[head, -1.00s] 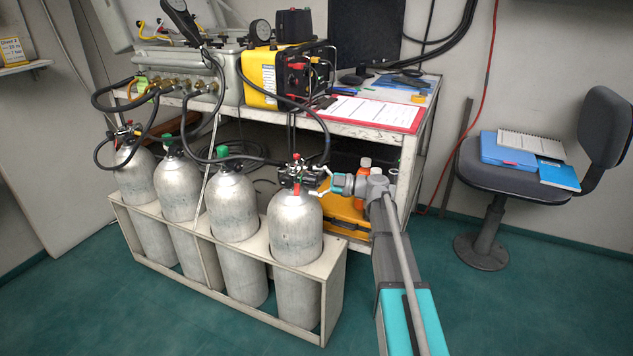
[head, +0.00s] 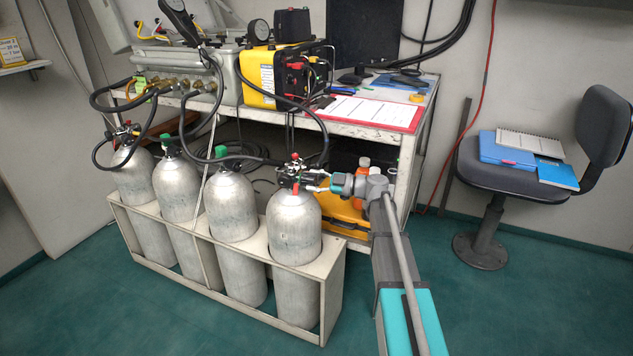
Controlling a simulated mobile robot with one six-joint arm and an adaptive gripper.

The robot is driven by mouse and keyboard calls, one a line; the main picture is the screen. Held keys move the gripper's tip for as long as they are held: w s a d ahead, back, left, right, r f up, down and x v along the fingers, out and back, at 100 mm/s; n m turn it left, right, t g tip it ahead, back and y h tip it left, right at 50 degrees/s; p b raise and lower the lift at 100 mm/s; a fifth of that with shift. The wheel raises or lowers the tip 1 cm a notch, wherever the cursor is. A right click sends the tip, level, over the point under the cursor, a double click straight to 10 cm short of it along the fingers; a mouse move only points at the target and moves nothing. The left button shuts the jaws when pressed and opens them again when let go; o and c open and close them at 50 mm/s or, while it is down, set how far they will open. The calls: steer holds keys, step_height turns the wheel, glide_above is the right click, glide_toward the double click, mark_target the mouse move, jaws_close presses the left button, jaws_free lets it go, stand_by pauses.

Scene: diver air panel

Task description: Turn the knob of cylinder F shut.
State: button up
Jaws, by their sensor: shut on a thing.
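Several grey gas cylinders stand in a row in a low rack. The rightmost cylinder (head: 293,228) has a faint mark on its front, too small to read for certain, so I cannot confirm from lettering that it is cylinder F. Its dark valve assembly (head: 294,170) has small red parts on top and a red strip down the front. My gripper (head: 314,181) reaches in from the right, level with the valve.
The rack (head: 262,258) frames the cylinders. Black hoses (head: 232,157) run from the valves to the grey panel box (head: 178,68). A white bench (head: 376,131) with a red clipboard (head: 372,113) stands behind.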

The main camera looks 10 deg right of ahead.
steer(key=m, duration=0.6)
steer(key=shift+a+f+m+b, duration=0.1)
steer(key=shift+a+m+b, duration=0.15)
steer(key=shift+m+b, duration=0.05)
steer(key=m, duration=0.6)
steer(key=shift+s+m+t, duration=0.15)
steer(key=shift+m+t, duration=0.15)
steer(key=shift+t, duration=0.1)
steer(key=m, duration=0.7)
steer(key=shift+s+a+m, duration=0.1)
steer(key=shift+m, duration=0.2)
steer(key=m, duration=0.6)
steer(key=shift+m+t, duration=0.3)
steer(key=shift+t, duration=0.1)
steer(key=m+h, duration=0.1)
steer(key=m, duration=0.5)
steer(key=shift+m+p, duration=0.3)
steer(key=shift+p, duration=0.1)
steer(key=m, duration=0.6)
steer(key=shift+r+p, duration=0.2)
steer(key=shift+p, duration=0.15)
steer(key=m, duration=0.6)
steer(key=shift+g, duration=0.4)
steer(key=m, duration=0.6)
steer(key=shift+m+p, duration=0.3)
steer(key=shift+m, duration=0.1)
